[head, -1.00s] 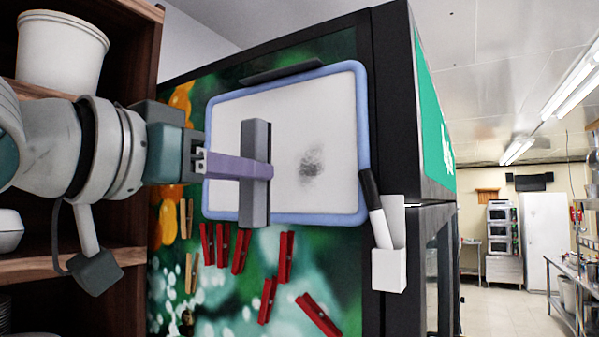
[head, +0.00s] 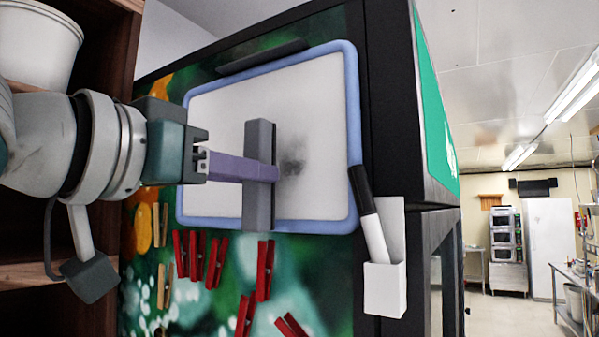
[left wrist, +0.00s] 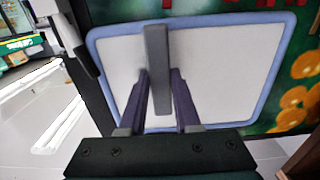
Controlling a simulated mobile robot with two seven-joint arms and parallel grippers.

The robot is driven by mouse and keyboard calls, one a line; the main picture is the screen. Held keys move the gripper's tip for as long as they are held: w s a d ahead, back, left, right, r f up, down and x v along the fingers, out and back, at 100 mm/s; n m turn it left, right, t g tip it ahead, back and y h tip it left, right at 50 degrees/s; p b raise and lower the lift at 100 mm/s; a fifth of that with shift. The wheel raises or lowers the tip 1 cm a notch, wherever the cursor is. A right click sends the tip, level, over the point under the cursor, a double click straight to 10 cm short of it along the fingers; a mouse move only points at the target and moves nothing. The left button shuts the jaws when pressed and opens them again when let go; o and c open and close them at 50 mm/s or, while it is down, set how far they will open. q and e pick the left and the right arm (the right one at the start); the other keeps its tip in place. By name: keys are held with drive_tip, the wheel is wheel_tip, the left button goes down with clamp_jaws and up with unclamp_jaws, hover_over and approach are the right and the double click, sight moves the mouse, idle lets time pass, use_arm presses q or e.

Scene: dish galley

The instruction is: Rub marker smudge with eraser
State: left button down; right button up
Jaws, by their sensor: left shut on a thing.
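My left gripper (head: 262,172), with purple fingers, is shut on the grey bar-shaped eraser (head: 259,137). The eraser stands upright against the white board (head: 217,115) with a blue frame; I cannot tell whether it touches the surface. The dark marker smudge (head: 293,158) is just right of the eraser, and its left side may be partly covered. In the left wrist view the eraser (left wrist: 157,50) sits between the two fingers, in front of the board (left wrist: 225,75); the smudge does not show there. My right gripper is not in view.
A black-capped marker (head: 368,215) stands in a white holder (head: 385,288) right of the board. Several red clothespins (head: 265,270) and wooden ones hang below. A dark strip (head: 262,58) is above the board. A wooden shelf with a white bucket (head: 38,42) is at left.

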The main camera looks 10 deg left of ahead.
sight(249, 154)
use_arm(q)
drive_tip(key=shift+x, duration=1.05)
drive_tip(key=shift+d+p, duration=0.1)
drive_tip(key=shift+p, duration=0.2)
drive_tip(key=shift+s+d+p, duration=0.2)
drive_tip(key=shift+s+d, duration=0.2)
drive_tip(key=shift+d, duration=0.45)
drive_tip(key=shift+s+d+p, duration=0.15)
drive_tip(key=shift+s+d, duration=0.25)
drive_tip(key=shift+d, duration=0.5)
drive_tip(key=shift+r, duration=0.1)
